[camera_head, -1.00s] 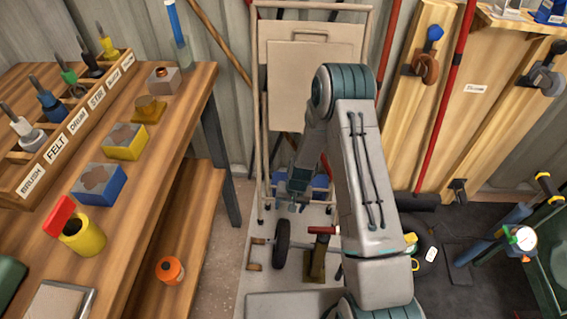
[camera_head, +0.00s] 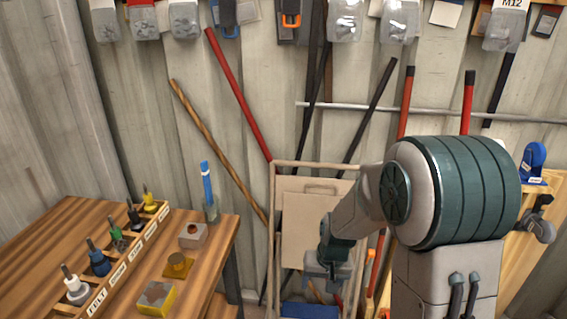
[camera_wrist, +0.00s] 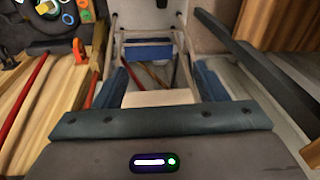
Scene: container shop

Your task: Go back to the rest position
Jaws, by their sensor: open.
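My gripper (camera_head: 326,268) hangs at the end of my folded arm, in front of the beige cart frame, in the lower middle of the head view. In the wrist view my gripper (camera_wrist: 160,85) shows two fingers with blue pads standing well apart, open, with nothing held between them. The beige cart (camera_head: 276,208) stands against the wall behind my gripper. A blue item sits low in the cart (camera_head: 310,310), and a blue item also shows between the fingers in the wrist view (camera_wrist: 145,47).
A wooden workbench (camera_head: 215,262) at left holds a rack (camera_head: 122,266) of labelled brush tools and several small blocks, with a blue-capped tube (camera_head: 208,190) at its corner. Poles lean on the corrugated wall. A wooden stand (camera_head: 525,245) is at right.

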